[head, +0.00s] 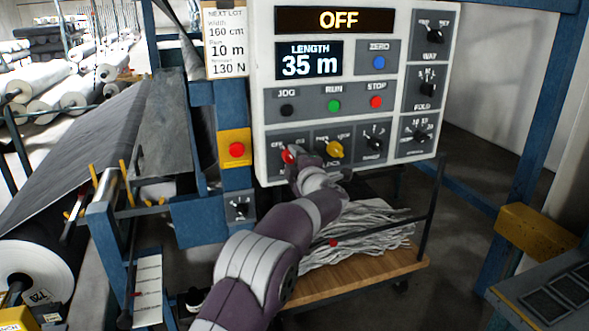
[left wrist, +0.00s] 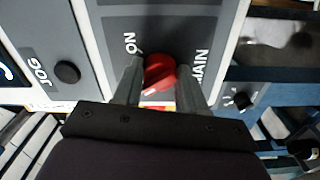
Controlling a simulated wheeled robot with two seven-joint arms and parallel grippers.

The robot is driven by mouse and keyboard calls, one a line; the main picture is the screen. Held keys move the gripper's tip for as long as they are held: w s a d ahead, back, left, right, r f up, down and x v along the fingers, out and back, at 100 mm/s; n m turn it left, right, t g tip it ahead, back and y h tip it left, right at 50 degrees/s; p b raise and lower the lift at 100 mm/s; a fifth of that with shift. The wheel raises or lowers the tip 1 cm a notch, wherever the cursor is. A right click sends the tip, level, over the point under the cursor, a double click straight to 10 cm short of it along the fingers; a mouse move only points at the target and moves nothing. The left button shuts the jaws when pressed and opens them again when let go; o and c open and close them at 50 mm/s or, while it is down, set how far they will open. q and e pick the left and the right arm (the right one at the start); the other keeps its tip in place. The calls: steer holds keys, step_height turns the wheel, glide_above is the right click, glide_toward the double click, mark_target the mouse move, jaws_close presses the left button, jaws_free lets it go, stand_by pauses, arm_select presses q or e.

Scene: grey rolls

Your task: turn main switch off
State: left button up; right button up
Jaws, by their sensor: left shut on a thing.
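The red main switch knob (head: 288,154) is at the lower left of the white control panel (head: 262,100). My left gripper (head: 293,161) reaches it from below and hides part of its label. In the left wrist view the red knob (left wrist: 161,73) sits between the two fingers of my left gripper (left wrist: 160,68), which are shut on it. "ON" shows at the upper left of the knob and "MAIN" partly at its right. The top display (head: 338,20) reads OFF. My right gripper is in neither view.
JOG, RUN and STOP (head: 376,101) buttons lie in a row above. A red button on a yellow plate (head: 237,150) is to the left. A wooden cart (head: 360,279) stands below.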

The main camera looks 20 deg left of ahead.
arm_select(q)
steer(key=shift+f+n+b, duration=0.1)
steer(key=shift+n+b, duration=0.55)
steer(key=shift+n, duration=0.35)
steer(key=o, duration=1)
steer(key=shift+o, duration=0.2)
steer(key=shift+s, duration=0.1)
steer(key=b+v, duration=0.3)
steer(key=v, duration=0.9)
steer(key=shift+s+d, duration=0.2)
steer(key=shift+s, duration=0.05)
